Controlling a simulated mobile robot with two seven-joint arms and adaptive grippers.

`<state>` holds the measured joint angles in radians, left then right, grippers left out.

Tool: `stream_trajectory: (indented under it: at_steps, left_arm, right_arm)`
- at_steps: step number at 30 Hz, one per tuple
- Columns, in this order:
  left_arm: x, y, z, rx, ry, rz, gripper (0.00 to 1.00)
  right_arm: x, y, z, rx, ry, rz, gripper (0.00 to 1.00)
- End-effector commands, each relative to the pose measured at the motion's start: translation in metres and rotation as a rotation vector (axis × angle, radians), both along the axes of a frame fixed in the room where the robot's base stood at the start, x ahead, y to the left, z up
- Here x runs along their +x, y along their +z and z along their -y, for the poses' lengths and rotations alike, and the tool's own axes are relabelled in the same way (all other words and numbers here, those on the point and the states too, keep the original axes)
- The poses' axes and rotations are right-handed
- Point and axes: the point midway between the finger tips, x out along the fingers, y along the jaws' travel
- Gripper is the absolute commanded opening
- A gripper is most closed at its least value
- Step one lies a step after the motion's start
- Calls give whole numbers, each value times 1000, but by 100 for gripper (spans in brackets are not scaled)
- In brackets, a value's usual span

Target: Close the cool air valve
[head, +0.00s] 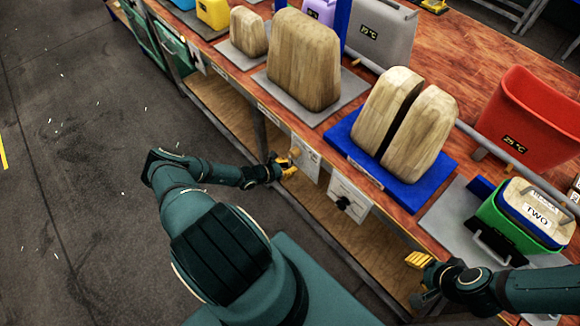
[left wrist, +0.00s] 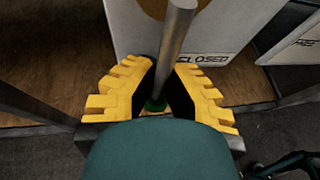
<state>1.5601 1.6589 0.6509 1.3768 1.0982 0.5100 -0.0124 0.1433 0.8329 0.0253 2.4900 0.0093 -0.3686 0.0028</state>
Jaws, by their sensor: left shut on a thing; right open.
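My left gripper (head: 286,165) is at a white panel (head: 306,158) on the bench's front side. In the left wrist view its yellow fingers (left wrist: 160,84) are shut on a grey metal rod handle (left wrist: 175,40), with a bit of green at the rod's near end. The white panel behind the rod (left wrist: 125,30) carries the word CLOSED, partly covered by the rod. A second white panel (head: 358,207) with a black knob (head: 345,203) is to the right. I cannot tell from the labels which valve is for cool air. My right gripper (head: 419,275) is open and empty in front of the bench.
The wooden bench top (head: 470,145) carries wooden press blocks (head: 303,58), a split block on a blue base (head: 345,152), a red bin (head: 535,115) and a green box marked TWO (head: 505,232). A lower shelf (head: 225,110) runs beneath. The floor (head: 75,180) at left is clear.

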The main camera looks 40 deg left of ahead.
Motion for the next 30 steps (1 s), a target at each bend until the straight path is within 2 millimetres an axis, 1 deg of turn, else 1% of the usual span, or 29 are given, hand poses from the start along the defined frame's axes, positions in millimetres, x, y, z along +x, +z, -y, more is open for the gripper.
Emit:
stream_trajectory:
  at_steps: [4, 5, 6, 7, 16, 19, 23, 30]
  left_arm:
    - [0, 0, -2, 3, 2, -1, 0]
    - [0, 0, -2, 3, 2, -2, 20]
    - [0, 0, -2, 3, 2, -1, 34]
    - [0, 0, -2, 2, 3, -2, 41]
    - [-1, 0, -1, 0, 2, -1, 41]
    - [-6, 2, -4, 2, 3, -2, 41]
    - [-22, 9, -8, 1, 4, -2, 41]
    - [-66, 28, -20, 2, 4, -2, 41]
  right_arm:
    - [0, 0, 0, 0, 0, 0, 47]
    - [0, 0, 0, 0, 0, 0, 47]
    - [0, 0, 0, 0, 0, 0, 47]
    - [0, 0, 0, 0, 0, 0, 47]
    - [0, 0, 0, 0, 0, 0, 47]
    - [0, 0, 0, 0, -1, 0, 47]
    - [0, 0, 0, 0, -1, 0, 47]
    - [0, 0, 0, 0, 0, 0, 47]
